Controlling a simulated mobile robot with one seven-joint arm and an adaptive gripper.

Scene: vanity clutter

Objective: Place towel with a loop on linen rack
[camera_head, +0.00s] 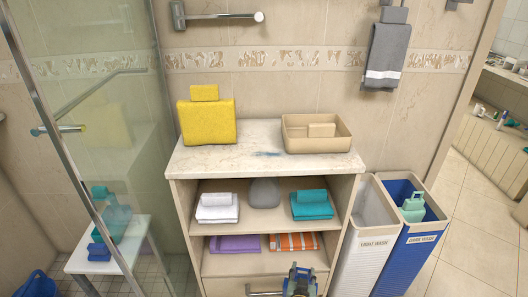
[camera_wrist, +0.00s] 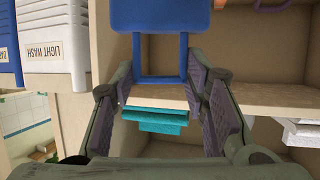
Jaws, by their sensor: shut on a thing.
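A blue towel (camera_wrist: 160,18) with a rectangular loop (camera_wrist: 160,79) shows at the top of the wrist view. My gripper (camera_wrist: 160,75) has its fingers on both sides of the loop and is shut on it. In the head view my gripper (camera_head: 300,282) is low in front of the shelf unit, with blue showing at it. Which thing is the linen rack is unmarked: an open shelf unit (camera_head: 178,215) holds folded towels, and a metal bar (camera_head: 220,16) is on the wall above.
White (camera_head: 208,214) and teal towels (camera_head: 312,212) flank a grey object (camera_head: 264,193). Purple (camera_head: 235,244) and striped orange towels (camera_head: 294,242) lie below. A yellow towel (camera_head: 207,125) and tan tray (camera_head: 300,146) stand on top. Two bins (camera_head: 365,245) stand right; glass (camera_head: 100,60) left.

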